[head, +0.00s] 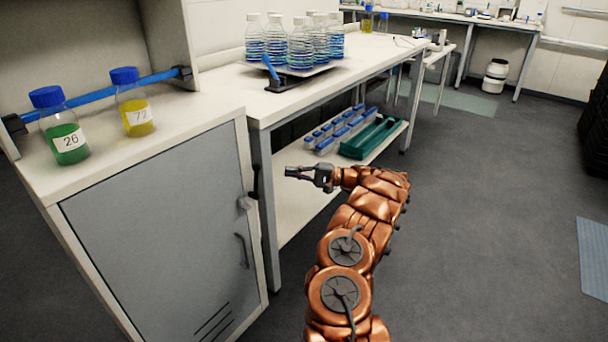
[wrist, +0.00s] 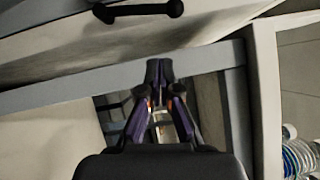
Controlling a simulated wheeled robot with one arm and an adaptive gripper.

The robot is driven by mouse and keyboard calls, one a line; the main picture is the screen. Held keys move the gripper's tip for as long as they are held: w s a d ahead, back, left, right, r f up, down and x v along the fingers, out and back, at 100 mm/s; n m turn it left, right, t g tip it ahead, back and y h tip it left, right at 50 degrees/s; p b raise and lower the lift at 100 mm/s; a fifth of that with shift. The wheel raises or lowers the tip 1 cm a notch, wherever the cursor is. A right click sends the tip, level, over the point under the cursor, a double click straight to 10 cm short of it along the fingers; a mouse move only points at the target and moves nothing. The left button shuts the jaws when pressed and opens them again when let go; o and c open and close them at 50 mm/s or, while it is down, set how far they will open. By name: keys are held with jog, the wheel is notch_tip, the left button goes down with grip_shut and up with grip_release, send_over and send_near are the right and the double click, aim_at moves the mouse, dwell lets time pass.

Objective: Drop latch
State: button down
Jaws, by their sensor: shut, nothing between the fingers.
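My gripper (head: 292,172) is shut and empty, in front of the bench, just right of the grey cabinet (head: 160,220). Its fingers show in the middle of the wrist view (wrist: 158,78). A grey latch piece (head: 245,203) sits on the cabinet door's right edge, above a dark handle (head: 243,250). A dark upright part (head: 256,181) is beside the cabinet edge, left of the gripper and apart from it. A black bar with a rounded knob (wrist: 140,11) crosses the top of the wrist view, beyond the fingertips. I cannot tell whether they are the same part.
Bottles 26 (head: 68,143) and 72 (head: 136,116) stand on the cabinet by a blue bar (head: 96,96). Several bottles stand on a platform (head: 301,70) with a blue lever (head: 270,68) on the bench. The lower shelf holds racks and a green tray (head: 371,139).

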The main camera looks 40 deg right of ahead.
jog(key=shift+w+a+r, duration=0.15)
jog(key=shift+w+a, duration=0.3)
jog(key=shift+a, duration=0.7)
jog(key=shift+w+a+r, duration=0.2)
jog(key=shift+w+a, duration=0.25)
jog(key=shift+a, duration=0.7)
jog(key=shift+w+a+r, duration=0.15)
jog(key=shift+w+a, duration=0.3)
jog(key=shift+a, duration=0.7)
jog(key=shift+a+b, duration=0.15)
jog(key=shift+b, duration=0.25)
jog(key=shift+a+n+b, duration=0.15)
jog(key=shift+n+b, duration=0.15)
